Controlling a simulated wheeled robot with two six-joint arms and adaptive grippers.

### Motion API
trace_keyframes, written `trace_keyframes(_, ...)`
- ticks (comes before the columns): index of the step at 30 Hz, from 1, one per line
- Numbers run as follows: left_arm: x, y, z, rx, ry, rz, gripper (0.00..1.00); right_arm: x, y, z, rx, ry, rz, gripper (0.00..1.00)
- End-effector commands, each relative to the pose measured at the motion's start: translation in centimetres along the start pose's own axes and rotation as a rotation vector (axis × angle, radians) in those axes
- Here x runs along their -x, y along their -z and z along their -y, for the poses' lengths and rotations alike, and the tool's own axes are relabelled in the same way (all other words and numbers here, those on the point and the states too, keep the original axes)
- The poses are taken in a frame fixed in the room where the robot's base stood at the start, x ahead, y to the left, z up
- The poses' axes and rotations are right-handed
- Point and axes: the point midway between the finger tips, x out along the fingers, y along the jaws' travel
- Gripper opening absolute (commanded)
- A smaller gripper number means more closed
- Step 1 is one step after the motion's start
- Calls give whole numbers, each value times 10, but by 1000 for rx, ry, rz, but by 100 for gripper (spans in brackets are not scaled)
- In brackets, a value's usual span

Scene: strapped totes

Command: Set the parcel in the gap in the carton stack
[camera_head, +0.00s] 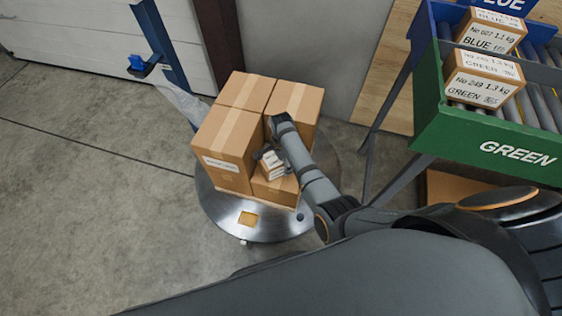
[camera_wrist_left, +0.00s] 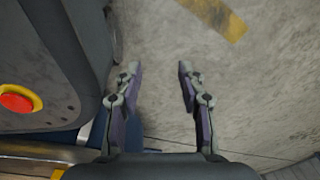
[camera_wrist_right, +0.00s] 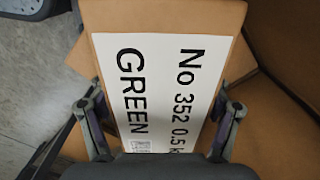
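The parcel (camera_wrist_right: 165,95) fills the middle of the right wrist view, with a white label reading "No 352 0.5 k" and "GREEN". My right gripper (camera_wrist_right: 160,115) has one finger on each side of it. In the head view the parcel (camera_head: 272,162) is small and partly hidden by my right gripper (camera_head: 270,155). It is at the front right corner of the carton stack (camera_head: 225,145), above a lower carton (camera_head: 275,190) and beside taller ones. Whether it rests on the lower carton cannot be told. My left gripper (camera_wrist_left: 158,90) is open and empty above the floor.
The stack stands on a round metal turntable (camera_head: 225,215). A blue post (camera_head: 160,40) with plastic film stands behind left. The left floor is clear.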

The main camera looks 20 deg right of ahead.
Motion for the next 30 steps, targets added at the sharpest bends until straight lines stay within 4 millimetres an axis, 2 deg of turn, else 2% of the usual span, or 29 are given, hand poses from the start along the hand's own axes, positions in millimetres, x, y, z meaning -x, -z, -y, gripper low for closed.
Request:
trace_keyframes(10, 0, 0, -1, 0, -1, 1, 40, 0, 0, 0, 0, 0, 0, 88)
trace_keyframes(13, 4, 0, 0, 0, -1, -4, 40, 8, 0, 0, 0, 1, 0, 88)
trace_keyframes(17, 8, -19, 0, 0, 0, 9, 40, 36, 0, 1, 0, 4, -1, 88)
trace_keyframes(21, 16, -29, 0, -1, -1, 11, 40, 71, 0, 1, -1, 3, 0, 88)
trace_keyframes(25, 22, -27, 1, -1, -1, 9, 40, 99, 0, 1, 0, 2, 1, 88)
trace_keyframes(30, 24, -26, 1, -1, -1, 10, 40, 119, 0, 0, 1, 0, 0, 88)
